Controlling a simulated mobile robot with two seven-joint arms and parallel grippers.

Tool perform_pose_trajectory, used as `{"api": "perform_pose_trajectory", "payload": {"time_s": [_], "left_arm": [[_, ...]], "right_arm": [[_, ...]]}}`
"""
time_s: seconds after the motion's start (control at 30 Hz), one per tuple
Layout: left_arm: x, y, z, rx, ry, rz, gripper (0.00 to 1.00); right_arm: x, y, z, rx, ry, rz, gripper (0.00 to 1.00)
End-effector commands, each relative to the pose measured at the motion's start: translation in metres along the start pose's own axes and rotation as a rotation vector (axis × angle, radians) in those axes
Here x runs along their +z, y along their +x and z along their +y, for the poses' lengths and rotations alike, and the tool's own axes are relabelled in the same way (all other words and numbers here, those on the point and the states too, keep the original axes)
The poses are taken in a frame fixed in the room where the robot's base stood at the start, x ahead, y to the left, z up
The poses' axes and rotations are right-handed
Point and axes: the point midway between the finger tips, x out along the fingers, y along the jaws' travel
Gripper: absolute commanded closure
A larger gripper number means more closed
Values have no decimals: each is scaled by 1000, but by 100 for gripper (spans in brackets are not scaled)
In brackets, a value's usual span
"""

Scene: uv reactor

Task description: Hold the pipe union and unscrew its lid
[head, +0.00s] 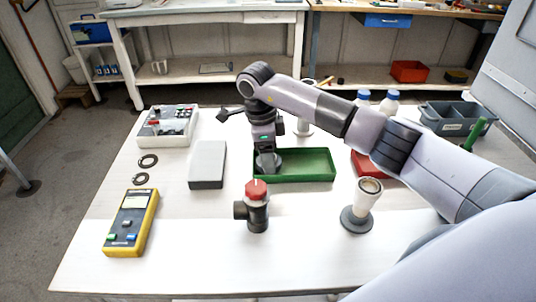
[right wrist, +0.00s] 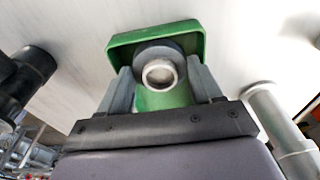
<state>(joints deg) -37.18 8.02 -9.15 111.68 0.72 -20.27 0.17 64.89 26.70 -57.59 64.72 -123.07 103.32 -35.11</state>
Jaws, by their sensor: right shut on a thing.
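My right gripper (head: 267,163) points down at the left end of the green tray. In the right wrist view its two grey fingers (right wrist: 160,80) are shut on a round part (right wrist: 160,73) with a dark collar and a pale, ring-shaped end. I cannot tell whether this part touches the tray. A dark pipe fitting (head: 257,214) with a side branch and a red cap (head: 256,188) stands upright on the table in front of the gripper, apart from it. It also shows in the right wrist view (right wrist: 28,75). My left gripper is not in view.
The green tray (head: 310,177) lies mid-table. A pale cylinder on a grey flange (head: 357,220) stands to the right. The front of the table is clear.

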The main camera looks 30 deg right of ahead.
Motion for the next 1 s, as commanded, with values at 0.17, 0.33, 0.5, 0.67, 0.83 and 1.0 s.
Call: {"api": "perform_pose_trajectory", "payload": {"time_s": [0.17,0.33,0.5,0.67,0.83,1.0], "left_arm": [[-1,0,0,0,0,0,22],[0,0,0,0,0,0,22],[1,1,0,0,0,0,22],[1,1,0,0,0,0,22],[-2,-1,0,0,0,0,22],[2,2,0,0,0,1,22]], "right_arm": [[2,6,0,-2,-1,-2,71],[2,8,0,-2,-1,-1,71],[2,10,0,-1,0,-1,25],[1,10,0,-1,0,-1,25],[1,5,0,-1,0,-1,25],[1,-18,-1,-6,0,-3,25]]}}
